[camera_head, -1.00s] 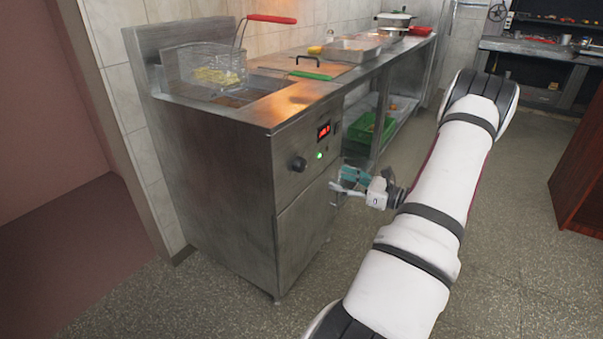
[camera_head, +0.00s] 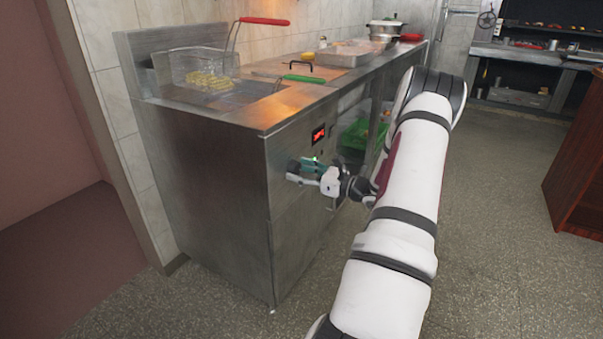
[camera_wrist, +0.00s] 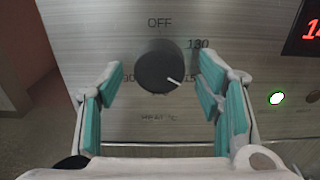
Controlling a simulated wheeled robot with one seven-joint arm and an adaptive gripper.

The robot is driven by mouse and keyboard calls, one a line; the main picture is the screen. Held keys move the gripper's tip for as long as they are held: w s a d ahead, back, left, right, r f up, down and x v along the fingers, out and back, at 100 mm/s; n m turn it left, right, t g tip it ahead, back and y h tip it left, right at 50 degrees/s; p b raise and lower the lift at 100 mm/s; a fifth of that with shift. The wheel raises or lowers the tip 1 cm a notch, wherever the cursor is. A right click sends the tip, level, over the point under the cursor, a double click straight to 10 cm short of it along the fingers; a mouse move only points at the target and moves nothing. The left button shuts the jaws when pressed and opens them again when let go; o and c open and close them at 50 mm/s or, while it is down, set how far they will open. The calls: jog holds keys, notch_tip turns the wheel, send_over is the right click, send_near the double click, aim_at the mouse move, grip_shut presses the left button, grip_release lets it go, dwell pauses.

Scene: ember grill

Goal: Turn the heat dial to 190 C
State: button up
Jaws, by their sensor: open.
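The heat dial (camera_wrist: 162,68) is a round black knob with a white pointer line on the steel fryer front. In the wrist view the pointer aims to the lower right, close to a partly hidden mark that starts with 15. "OFF" shows above the dial and "130" at its upper right. My gripper (camera_wrist: 160,95) is open, with one teal-padded finger on each side of the dial and a gap to it on both sides. In the head view my gripper (camera_head: 297,171) is at the fryer front and hides the dial.
A red digital display (camera_head: 319,134) sits above the dial on the fryer (camera_head: 200,185), and a green lamp (camera_wrist: 277,98) is right of it. A fry basket (camera_head: 205,68) with a red handle is on top.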

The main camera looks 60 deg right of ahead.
jog(key=c, duration=1.2)
jog(key=shift+o, duration=0.2)
jog(key=shift+p, duration=0.3)
